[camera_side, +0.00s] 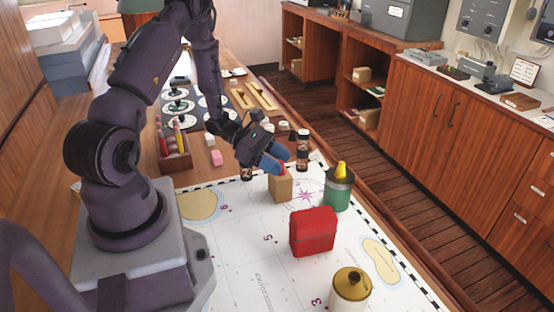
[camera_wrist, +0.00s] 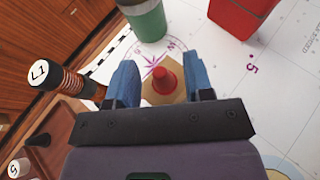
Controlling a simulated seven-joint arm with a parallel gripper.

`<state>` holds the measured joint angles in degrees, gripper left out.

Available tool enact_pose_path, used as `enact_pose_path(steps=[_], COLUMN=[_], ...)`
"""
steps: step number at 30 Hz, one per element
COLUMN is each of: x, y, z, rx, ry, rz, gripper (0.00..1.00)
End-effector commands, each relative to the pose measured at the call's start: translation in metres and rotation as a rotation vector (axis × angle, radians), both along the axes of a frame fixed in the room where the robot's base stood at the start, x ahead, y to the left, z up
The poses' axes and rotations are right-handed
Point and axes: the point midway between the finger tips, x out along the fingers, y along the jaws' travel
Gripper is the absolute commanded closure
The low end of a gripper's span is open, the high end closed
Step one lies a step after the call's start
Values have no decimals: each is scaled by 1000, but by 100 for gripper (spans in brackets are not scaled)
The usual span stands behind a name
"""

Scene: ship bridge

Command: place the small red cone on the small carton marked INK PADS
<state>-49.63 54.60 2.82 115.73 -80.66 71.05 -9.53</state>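The small red cone (camera_wrist: 165,80) appears to stand upright on the tan top of a small carton (camera_wrist: 150,94) in the wrist view. My gripper (camera_wrist: 162,76) is open, with one blue finger on each side of the cone and a visible gap to each. In the side view my gripper (camera_side: 276,161) is just above the carton (camera_side: 281,189), and only a sliver of red cone (camera_side: 282,169) shows by the fingertips. I cannot read any marking on the carton.
A green tin (camera_side: 338,190) with a yellow cone (camera_side: 341,169) stands right of the carton. A red tin (camera_side: 312,232) and a cream tin with a gold lid (camera_side: 349,288) stand nearer. A dark labelled cylinder (camera_side: 303,150) stands behind. The chart (camera_side: 240,255) has free room at left.

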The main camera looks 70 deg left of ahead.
Motion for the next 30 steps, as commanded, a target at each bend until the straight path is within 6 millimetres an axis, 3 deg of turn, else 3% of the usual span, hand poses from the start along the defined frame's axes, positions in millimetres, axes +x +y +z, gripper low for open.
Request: enact_pose_path(steps=[7, 18, 22, 26, 30], x=[-2, -40, -47, -42, -33], y=[2, 41, 46, 33, -8], z=[4, 26, 32, 53, 96], rx=[1, 2, 5, 74, 259], ry=[0, -1, -1, -17, -65], rz=[1, 2, -7, -111, -375], gripper=[53, 53, 53, 53, 53])
